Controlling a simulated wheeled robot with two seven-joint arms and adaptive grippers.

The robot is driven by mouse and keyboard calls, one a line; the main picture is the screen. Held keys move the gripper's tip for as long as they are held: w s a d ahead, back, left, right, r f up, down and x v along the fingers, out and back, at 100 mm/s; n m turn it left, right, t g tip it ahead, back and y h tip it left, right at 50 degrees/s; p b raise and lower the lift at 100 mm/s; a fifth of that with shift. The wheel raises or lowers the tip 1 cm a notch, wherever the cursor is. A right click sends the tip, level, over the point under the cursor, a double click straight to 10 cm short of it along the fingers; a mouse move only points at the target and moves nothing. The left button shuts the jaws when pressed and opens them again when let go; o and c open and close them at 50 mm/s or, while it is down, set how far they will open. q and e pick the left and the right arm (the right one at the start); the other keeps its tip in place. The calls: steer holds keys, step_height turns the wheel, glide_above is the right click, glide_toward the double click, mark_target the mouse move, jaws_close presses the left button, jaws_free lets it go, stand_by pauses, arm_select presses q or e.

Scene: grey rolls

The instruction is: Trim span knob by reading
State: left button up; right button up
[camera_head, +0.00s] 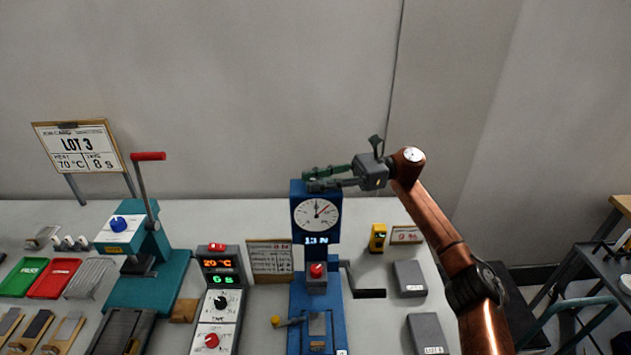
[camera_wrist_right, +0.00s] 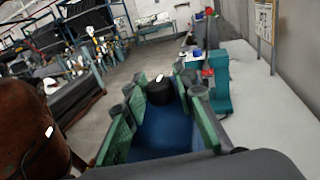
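The blue tester (camera_head: 318,248) stands at the middle of the bench. A black knob (camera_wrist_right: 160,91) sits on the tester's blue top in the right wrist view. My right gripper (camera_head: 312,180) reaches in from the right over the top. Its green-padded fingers (camera_wrist_right: 163,90) are spread, one on each side of the knob, with no clear contact. My left gripper is out of view.
A red button (camera_head: 317,270) is on the tester's front. A timer box (camera_head: 219,300) with lit displays stands left of it, beside a teal lever press (camera_head: 150,245). A small card (camera_head: 270,261), a yellow device (camera_head: 377,238) and grey blocks (camera_head: 409,279) flank the tester.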

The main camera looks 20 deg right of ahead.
steer(key=o, duration=0.3)
steer(key=shift+d, duration=0.2)
steer(key=d, duration=1.1)
steer(key=shift+d, duration=0.3)
steer(key=shift+s, duration=0.1)
